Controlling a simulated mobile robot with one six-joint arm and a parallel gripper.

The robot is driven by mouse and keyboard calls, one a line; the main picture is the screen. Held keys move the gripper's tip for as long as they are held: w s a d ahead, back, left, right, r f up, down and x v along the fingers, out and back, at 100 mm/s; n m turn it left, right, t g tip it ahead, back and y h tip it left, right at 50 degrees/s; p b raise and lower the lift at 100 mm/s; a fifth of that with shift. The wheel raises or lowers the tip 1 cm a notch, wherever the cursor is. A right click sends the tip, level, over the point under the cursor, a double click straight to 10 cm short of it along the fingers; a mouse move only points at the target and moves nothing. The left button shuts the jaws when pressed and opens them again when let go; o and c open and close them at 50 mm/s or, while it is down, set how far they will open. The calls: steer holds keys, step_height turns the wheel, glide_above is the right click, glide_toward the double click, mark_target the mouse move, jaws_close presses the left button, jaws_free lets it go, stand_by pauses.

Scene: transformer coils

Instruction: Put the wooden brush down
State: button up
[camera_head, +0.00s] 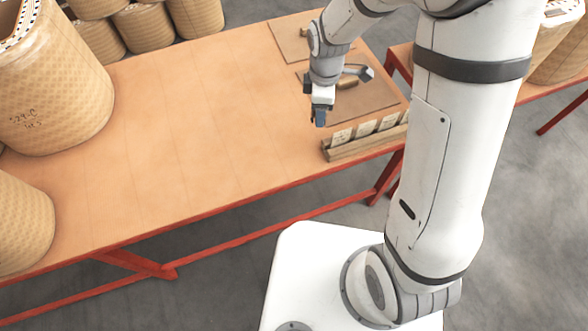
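A small brown item (347,83), which may be the wooden brush, shows on a brown board (378,98) at the far right end of the table. It is too small to identify for sure. My gripper (319,118) hangs over the table, pointing down, to the left of and nearer than that item. Its fingers look dark and close together. I cannot tell whether they are shut or hold anything. No brush is clearly visible in the fingers.
A grey tool (358,71) lies on the same board. A wooden rack (365,142) with several pale cards stands at the table's (180,130) near right edge. Large wrapped coils (55,85) stand at the left and back. The table's middle is clear.

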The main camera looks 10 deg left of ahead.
steer(key=s+a+f+n+b, duration=0.4)
steer(key=s+a+n+b, duration=0.15)
steer(key=n, duration=0.35)
glide_above(292, 158)
steer(key=shift+n, duration=0.4)
step_height(292, 158, down, 5)
steer(key=shift+s+f+b, duration=0.1)
steer(key=shift+f+b, duration=0.05)
steer(key=shift+b, duration=0.25)
steer(key=shift+f+b, duration=0.4)
steer(key=shift+f, duration=1.9)
steer(key=shift+r, duration=0.1)
